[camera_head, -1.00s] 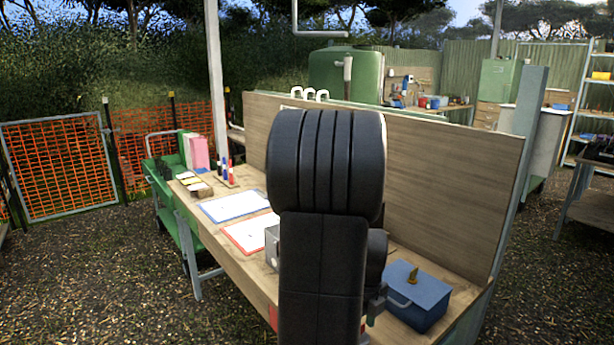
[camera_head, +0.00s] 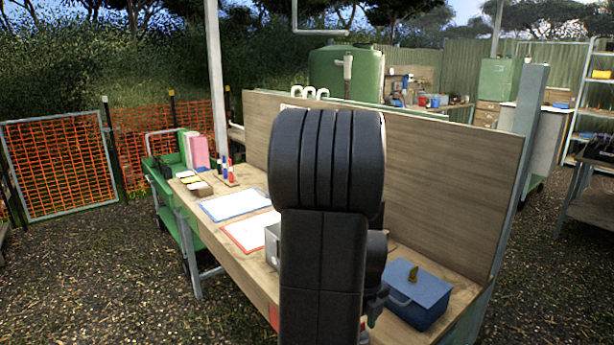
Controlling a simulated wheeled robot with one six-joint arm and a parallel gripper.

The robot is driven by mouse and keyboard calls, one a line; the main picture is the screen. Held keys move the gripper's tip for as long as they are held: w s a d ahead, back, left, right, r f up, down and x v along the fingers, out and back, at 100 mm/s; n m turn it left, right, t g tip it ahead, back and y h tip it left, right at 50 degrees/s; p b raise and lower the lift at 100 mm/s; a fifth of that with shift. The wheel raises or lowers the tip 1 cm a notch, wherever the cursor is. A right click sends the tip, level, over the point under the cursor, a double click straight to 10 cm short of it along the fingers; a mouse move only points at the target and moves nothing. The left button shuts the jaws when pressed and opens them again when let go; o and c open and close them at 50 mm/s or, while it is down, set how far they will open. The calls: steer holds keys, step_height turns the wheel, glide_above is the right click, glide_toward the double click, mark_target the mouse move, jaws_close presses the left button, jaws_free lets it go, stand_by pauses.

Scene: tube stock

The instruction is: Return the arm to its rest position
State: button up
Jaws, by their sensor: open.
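My own arm (camera_head: 325,200) stands upright in the middle of the view, as dark, thick links with a ribbed rounded top. It is in front of the workbench (camera_head: 228,262). A smaller dark part of the arm shows at its right side, close to the blue box (camera_head: 418,300) in the picture. I cannot make out the gripper's fingers; they are hidden behind the arm. The arm also covers the middle of the bench and most of a grey metal object (camera_head: 272,248).
The bench holds a blue-edged clipboard (camera_head: 234,205), a red-edged clipboard (camera_head: 248,231), upright markers (camera_head: 226,173) and small boxes (camera_head: 196,186). A wooden back panel (camera_head: 450,172) rises behind. A green cart (camera_head: 168,205) stands left. Open ground (camera_head: 90,280) lies at the left front.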

steer(key=shift+n, duration=0.4)
step_height(320, 180, up, 13)
steer(key=shift+n, duration=0.3)
step_height(320, 180, down, 14)
steer(key=shift+r, duration=0.25)
steer(key=shift+w+r+m, duration=0.1)
steer(key=shift+r+m, duration=0.05)
steer(key=shift+m, duration=1.15)
steer(key=n, duration=0.5)
steer(key=shift+r+b, duration=0.1)
steer(key=shift+b, duration=0.2)
steer(key=n, duration=0.5)
steer(key=shift+b, duration=0.3)
steer(key=n, duration=0.6)
steer(key=shift+b, duration=0.35)
steer(key=n, duration=0.4)
